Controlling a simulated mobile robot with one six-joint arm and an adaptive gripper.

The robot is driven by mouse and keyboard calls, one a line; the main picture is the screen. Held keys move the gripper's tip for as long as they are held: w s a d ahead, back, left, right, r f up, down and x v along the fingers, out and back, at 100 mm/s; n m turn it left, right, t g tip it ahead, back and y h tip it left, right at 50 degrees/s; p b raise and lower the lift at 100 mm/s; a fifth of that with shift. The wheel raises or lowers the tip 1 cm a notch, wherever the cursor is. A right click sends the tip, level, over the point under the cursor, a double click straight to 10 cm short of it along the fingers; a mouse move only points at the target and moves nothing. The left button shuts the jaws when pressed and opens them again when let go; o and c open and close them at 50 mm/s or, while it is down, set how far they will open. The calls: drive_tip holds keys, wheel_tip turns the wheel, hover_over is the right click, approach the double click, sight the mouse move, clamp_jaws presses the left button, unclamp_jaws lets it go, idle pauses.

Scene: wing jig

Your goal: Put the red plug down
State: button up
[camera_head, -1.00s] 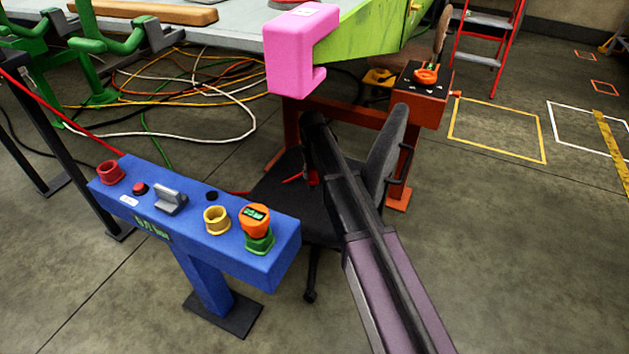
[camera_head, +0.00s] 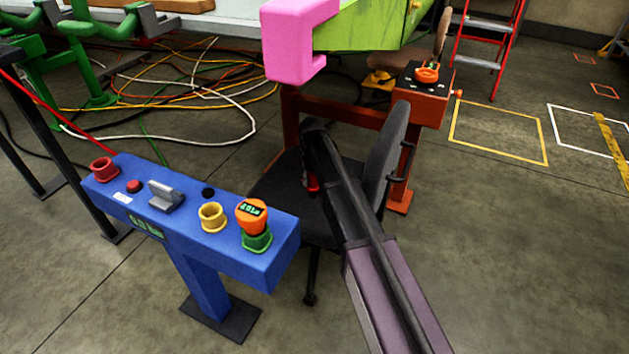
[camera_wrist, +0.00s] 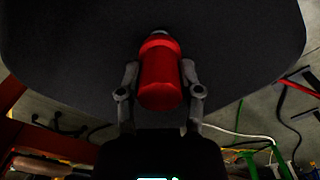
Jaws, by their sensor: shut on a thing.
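The red plug (camera_wrist: 160,80) is between the two fingers of my gripper (camera_wrist: 160,70) in the wrist view. My gripper is shut on it. The plug's grey tip points at the dark seat of the office chair (camera_wrist: 80,60); I cannot tell whether it touches. In the head view a small red part of the plug (camera_head: 312,184) shows beside my dark arm, over the chair seat (camera_head: 275,190). My arm hides most of the gripper there.
A blue panel (camera_head: 225,250) with a red socket (camera_head: 104,169), a yellow socket (camera_head: 212,217) and an orange gauge (camera_head: 251,215) on a green socket stands left of the chair. An orange stand (camera_head: 425,110) is behind. Cables (camera_head: 190,110) lie on the floor.

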drive_tip(key=shift+f, duration=0.2)
drive_tip(key=o, duration=1.1)
drive_tip(key=shift+r, duration=0.15)
wheel_tip(320, 180, up, 12)
drive_tip(key=p, duration=1.2)
drive_tip(key=shift+o, duration=1.3)
